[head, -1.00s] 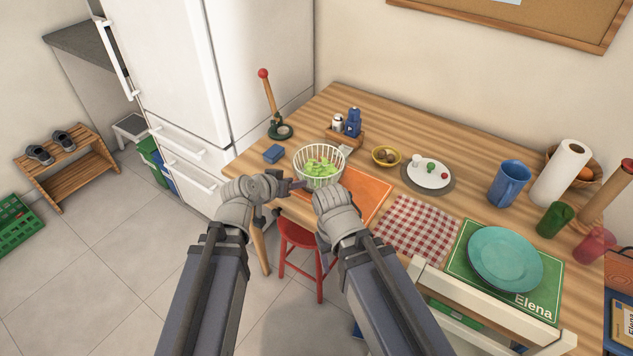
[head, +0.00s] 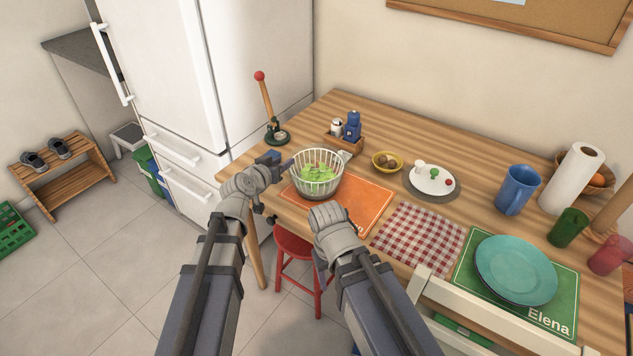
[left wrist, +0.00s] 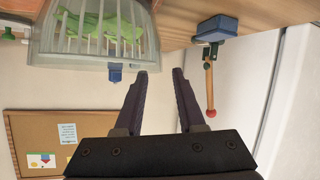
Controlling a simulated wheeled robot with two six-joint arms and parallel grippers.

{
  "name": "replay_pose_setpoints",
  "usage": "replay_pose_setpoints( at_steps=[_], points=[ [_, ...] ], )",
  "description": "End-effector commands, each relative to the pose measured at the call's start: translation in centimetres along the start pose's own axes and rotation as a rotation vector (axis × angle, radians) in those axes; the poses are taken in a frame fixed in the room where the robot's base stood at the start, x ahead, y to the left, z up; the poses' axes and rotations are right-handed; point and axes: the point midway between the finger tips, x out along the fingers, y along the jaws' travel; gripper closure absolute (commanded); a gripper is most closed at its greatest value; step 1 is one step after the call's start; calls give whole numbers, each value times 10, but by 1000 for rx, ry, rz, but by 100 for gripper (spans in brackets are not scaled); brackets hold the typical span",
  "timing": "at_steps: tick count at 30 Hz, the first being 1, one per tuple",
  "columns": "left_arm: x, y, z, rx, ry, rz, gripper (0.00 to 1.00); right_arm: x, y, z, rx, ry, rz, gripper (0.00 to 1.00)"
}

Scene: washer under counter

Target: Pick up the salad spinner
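The salad spinner (head: 318,185) is a clear bowl with a white slatted basket holding green leaves. It stands at the table's left part, by the orange mat. My right gripper (head: 350,228) is in front of the spinner, over the orange mat's near edge. Its fingers are mostly hidden by its wrist.
A red stool (head: 294,245) is below the edge.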

Motion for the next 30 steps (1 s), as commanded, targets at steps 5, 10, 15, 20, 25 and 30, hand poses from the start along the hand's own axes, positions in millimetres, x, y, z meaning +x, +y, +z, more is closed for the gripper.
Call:
replay_pose_setpoints(
  at_steps=[5,10,15,20,25,30],
  points=[
    [3,0,0,0,0,0,61,1,0,0,0,0,0,38],
    [20,-1,4,0,0,1,61,12,-1,-1,0,0,0,38],
    [46,-1,6,1,0,1,61,23,-2,-1,0,0,0,38],
    [54,0,5,-1,0,0,61,24,-2,-1,0,0,0,38],
    [52,0,4,-1,0,0,64,24,-2,-1,0,0,0,38],
    [52,0,4,-1,0,0,83,24,-2,-1,0,0,0,38]
  ],
)
